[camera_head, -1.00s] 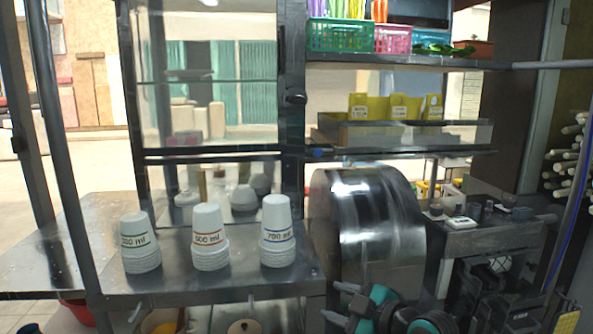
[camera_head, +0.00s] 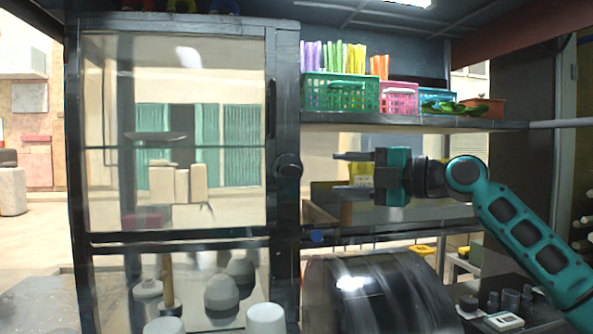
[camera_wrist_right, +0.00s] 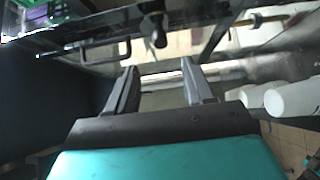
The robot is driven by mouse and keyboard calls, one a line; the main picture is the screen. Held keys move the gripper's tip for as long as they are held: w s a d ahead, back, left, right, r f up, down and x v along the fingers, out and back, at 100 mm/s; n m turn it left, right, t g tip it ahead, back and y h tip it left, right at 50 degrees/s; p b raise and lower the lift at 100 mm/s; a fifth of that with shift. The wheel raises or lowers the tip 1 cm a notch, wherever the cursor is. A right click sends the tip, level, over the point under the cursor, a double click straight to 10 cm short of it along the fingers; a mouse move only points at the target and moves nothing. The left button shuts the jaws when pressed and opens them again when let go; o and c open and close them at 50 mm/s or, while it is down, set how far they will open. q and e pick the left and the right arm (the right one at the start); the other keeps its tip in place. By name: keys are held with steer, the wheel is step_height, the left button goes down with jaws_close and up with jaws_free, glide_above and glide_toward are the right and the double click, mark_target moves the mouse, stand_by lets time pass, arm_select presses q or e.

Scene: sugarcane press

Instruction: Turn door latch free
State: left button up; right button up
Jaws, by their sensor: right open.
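The door latch is a dark rounded knob (camera_head: 288,165) on the dark upright frame at the right edge of the glazed cabinet door (camera_head: 98,160). The knob also shows near the top of the right wrist view (camera_wrist_right: 157,28), beyond the fingertips and roughly centred between them. My right gripper (camera_head: 343,157) is level with the knob and to its right, with its fingers pointing left. In the right wrist view its two fingers (camera_wrist_right: 158,68) are spread apart with nothing between them. A gap shows between fingertips and knob. My left gripper is not in view.
A shelf (camera_head: 420,122) with a green basket (camera_head: 340,94) and a pink basket (camera_head: 399,98) is above my right gripper. A rounded metal drum (camera_head: 375,290) is below it. White cups (camera_head: 265,318) stand at the bottom, partly cut off.

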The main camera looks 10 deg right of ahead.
mark_target(296, 171)
steer(key=p+x, duration=0.2)
steer(key=x, duration=0.7)
steer(key=shift+w+a, duration=0.6)
steer(key=shift+w, duration=0.05)
steer(key=shift+c, duration=0.4)
steer(key=shift+f, duration=0.1)
jaws_close()
